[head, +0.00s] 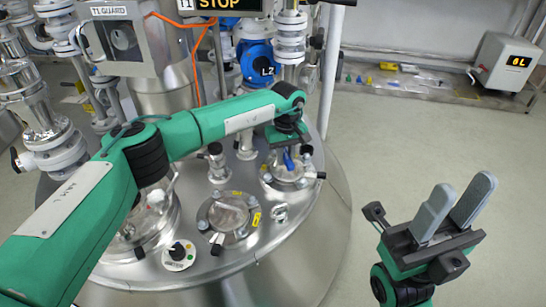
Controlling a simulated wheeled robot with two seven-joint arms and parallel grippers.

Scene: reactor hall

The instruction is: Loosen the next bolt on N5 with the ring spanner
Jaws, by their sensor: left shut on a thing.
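My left gripper (287,146) is over the small flange (290,183) near the right edge of the steel vessel lid. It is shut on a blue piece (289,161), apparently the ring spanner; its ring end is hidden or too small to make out. Bolts sit around this flange, partly hidden by the gripper. A second flange (228,214) with bolts and a yellow tag (256,219) lies nearer, to the left. I cannot read which one is N5. My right gripper (455,208) is open and empty, off the lid at the right.
Pipes and a blue L2 valve (257,63) rise at the back of the lid. A round knob panel (179,255) is at the front left. A grey box (507,62) reading 0L stands at the far right.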

